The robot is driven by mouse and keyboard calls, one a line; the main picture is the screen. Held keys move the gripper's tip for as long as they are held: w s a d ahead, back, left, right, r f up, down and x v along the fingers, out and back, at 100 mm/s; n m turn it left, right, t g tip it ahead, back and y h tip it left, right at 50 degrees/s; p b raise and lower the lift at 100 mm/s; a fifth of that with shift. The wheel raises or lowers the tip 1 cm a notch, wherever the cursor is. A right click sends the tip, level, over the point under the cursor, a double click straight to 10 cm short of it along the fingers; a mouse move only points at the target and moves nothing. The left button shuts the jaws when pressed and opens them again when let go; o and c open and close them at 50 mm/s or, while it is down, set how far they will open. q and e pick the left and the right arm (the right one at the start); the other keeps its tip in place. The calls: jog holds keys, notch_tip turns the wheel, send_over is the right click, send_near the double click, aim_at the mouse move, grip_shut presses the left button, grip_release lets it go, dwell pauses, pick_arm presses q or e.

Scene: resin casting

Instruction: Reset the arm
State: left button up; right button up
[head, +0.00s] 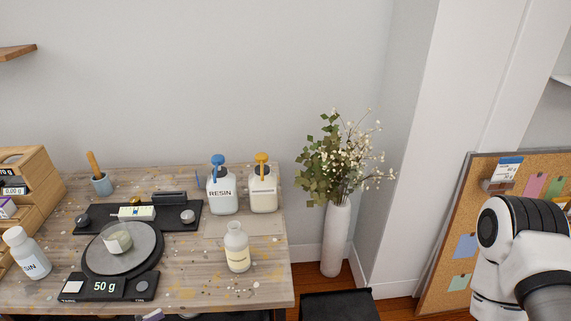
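My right arm (525,255) shows at the right edge, raised in front of the cork board. Its gripper is outside the picture. My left arm and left gripper are not in view. On the wooden table (195,293) a round black scale (145,262) carries a small clear cup, and its display reads 50 g. A white bottle labelled RESIN (221,194) with a blue pump stands at the back, beside a similar bottle (263,192) with a yellow pump. An open cream bottle (237,250) stands upright near the right front.
A white bottle (27,256) leans at the left, near wooden drawers (37,178). A tall white vase (336,240) with branches is right of the table. A cork board (498,217) leans at the right.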

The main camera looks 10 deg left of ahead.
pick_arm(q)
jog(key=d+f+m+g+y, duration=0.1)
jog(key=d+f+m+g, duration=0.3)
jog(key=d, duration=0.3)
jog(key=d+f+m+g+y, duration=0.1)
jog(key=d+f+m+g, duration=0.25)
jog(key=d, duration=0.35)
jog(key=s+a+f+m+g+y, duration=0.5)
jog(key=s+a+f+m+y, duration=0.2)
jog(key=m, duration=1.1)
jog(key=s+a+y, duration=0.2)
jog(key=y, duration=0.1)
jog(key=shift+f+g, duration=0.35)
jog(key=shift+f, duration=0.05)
